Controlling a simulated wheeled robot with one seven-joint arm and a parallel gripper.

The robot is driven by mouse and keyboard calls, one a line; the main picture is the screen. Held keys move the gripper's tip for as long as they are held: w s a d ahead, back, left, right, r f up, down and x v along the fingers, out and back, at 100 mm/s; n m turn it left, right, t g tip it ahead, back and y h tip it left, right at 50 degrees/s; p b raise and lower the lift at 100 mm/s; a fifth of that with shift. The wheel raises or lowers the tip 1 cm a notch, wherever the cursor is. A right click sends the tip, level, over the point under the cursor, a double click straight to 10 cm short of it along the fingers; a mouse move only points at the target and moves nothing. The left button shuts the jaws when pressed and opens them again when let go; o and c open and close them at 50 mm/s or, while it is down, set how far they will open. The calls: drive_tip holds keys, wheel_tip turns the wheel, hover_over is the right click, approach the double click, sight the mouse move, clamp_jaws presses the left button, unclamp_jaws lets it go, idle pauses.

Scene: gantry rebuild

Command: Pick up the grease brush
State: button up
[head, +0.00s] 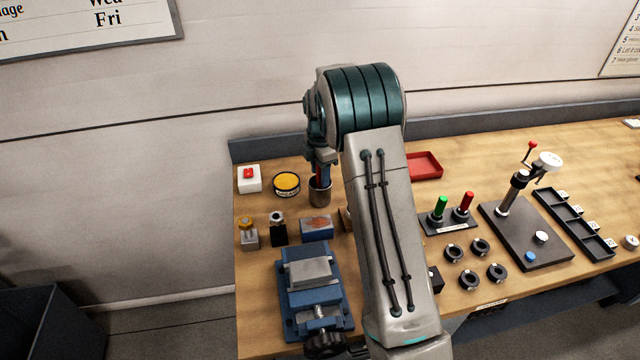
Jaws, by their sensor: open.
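A dark metal cup (319,192) stands near the back left of the workbench. A slim upright thing with blue and red parts (321,174) stands at its mouth; it looks like the handle of the grease brush, but it is too small to be sure. No bristles show. My gripper (319,166) points down right over the cup, around or just in front of the handle; I cannot tell which. It is open. My arm and wrist hide part of the bench to the right of the cup.
A yellow-topped tin (286,184) and a white box with a red button (249,178) stand left of the cup. A blue-and-rust block (316,229) and a blue vise (311,285) lie in front. A red tray (426,165) lies to the right.

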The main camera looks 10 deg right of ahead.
drive_tip(key=c, duration=1)
clamp_jaws()
drive_tip(key=shift+r, duration=0.1)
